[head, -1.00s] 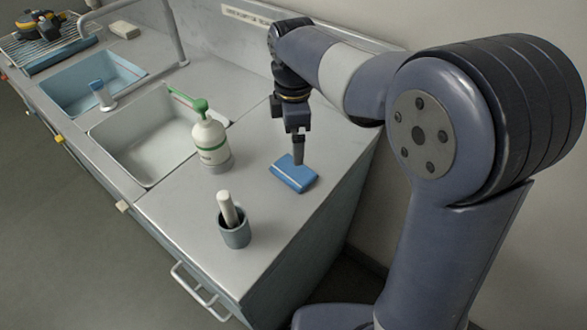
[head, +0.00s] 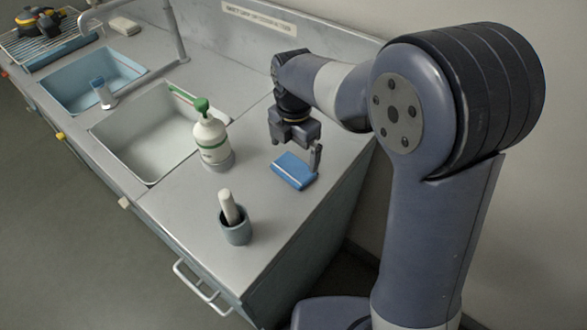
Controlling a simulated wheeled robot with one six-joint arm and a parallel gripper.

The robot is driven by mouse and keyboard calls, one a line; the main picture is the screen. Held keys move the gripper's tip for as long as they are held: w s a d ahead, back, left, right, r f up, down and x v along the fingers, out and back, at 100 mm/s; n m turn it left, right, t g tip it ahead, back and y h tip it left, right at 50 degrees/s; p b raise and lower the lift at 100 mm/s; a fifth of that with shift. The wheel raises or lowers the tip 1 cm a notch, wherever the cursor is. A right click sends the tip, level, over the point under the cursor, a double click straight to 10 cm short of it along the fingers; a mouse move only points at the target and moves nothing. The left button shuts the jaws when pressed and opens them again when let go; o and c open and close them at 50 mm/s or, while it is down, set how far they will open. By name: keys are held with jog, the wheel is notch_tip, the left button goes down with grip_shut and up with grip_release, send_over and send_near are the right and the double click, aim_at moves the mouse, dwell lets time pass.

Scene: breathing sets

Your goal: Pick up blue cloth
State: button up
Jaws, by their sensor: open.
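The blue cloth (head: 293,171) is a folded pad with a pale stripe, lying flat on the grey counter near its right end. My gripper (head: 296,150) points down just behind and above the cloth. It is open. One dark finger shows at the cloth's back right corner; the other finger is not clearly visible. I cannot tell whether the visible finger touches the cloth. Nothing is seen held.
A white bottle with a green pump (head: 211,140) stands left of the cloth. A grey cup with a white-handled tool (head: 235,230) stands nearer the front edge. A white basin (head: 150,135) and a blue basin (head: 85,80) lie farther left. The wall runs behind.

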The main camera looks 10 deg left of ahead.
aim_at(294, 168)
jog(key=f+p, duration=0.1)
jog(key=f, duration=0.4)
jog(key=shift+s+f, duration=0.15)
jog(key=shift+s, duration=0.05)
jog(key=c, duration=0.6)
